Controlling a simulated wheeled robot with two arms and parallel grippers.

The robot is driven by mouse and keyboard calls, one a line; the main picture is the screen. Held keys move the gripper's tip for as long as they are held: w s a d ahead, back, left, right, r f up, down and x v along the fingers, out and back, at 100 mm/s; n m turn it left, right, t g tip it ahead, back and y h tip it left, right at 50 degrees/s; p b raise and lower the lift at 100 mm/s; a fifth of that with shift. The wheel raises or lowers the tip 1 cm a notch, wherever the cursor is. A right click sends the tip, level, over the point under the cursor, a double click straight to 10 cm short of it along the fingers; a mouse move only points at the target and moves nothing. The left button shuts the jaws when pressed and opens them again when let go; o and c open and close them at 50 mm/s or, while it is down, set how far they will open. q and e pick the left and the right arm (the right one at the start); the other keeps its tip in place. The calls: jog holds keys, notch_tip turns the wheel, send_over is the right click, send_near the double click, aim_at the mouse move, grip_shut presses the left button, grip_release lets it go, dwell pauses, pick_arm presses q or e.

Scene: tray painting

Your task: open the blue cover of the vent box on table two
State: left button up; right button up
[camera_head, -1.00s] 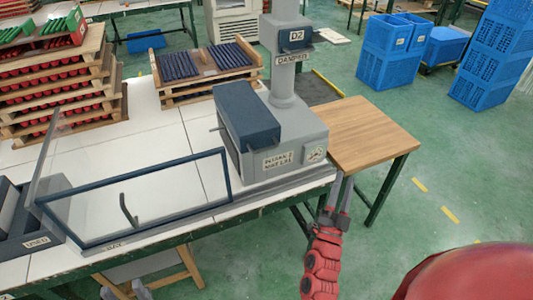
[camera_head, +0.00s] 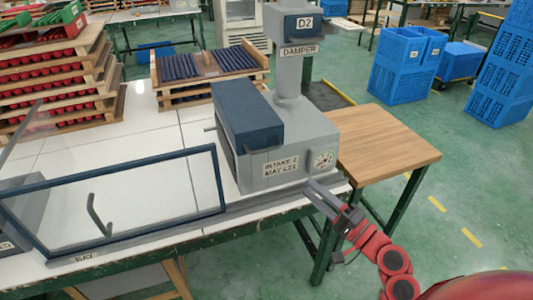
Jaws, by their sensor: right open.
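The vent box (camera_head: 287,178) is a grey box with an "INTAKE 2" label, standing at the right end of the white table. Its dark blue cover (camera_head: 247,112) lies over the top left of the box and looks down, with a small bar sticking out at its left side. My right gripper (camera_head: 312,188) is open and empty, just in front of the box's lower right corner near the table's edge. I cannot tell whether a fingertip touches the box. My left gripper is not in view.
A grey column (camera_head: 288,72) labelled "DAMPER" rises behind the box. A blue-framed clear panel (camera_head: 216,180) with a grey handle stands left of the box. A wooden side table (camera_head: 385,140) is at the right. Stacked trays (camera_head: 160,98) stand behind.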

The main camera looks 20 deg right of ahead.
aim_at(266, 150)
jog(key=p+x, duration=0.2)
jog(key=x, duration=1.3)
jog(key=shift+w+a+r+p, duration=0.2)
jog(key=shift+w+a+p, duration=0.1)
jog(key=shift+p, duration=0.1)
jog(key=shift+w+a, duration=0.2)
jog(key=shift+w, duration=0.5)
jog(key=shift+c, duration=0.3)
grip_shut()
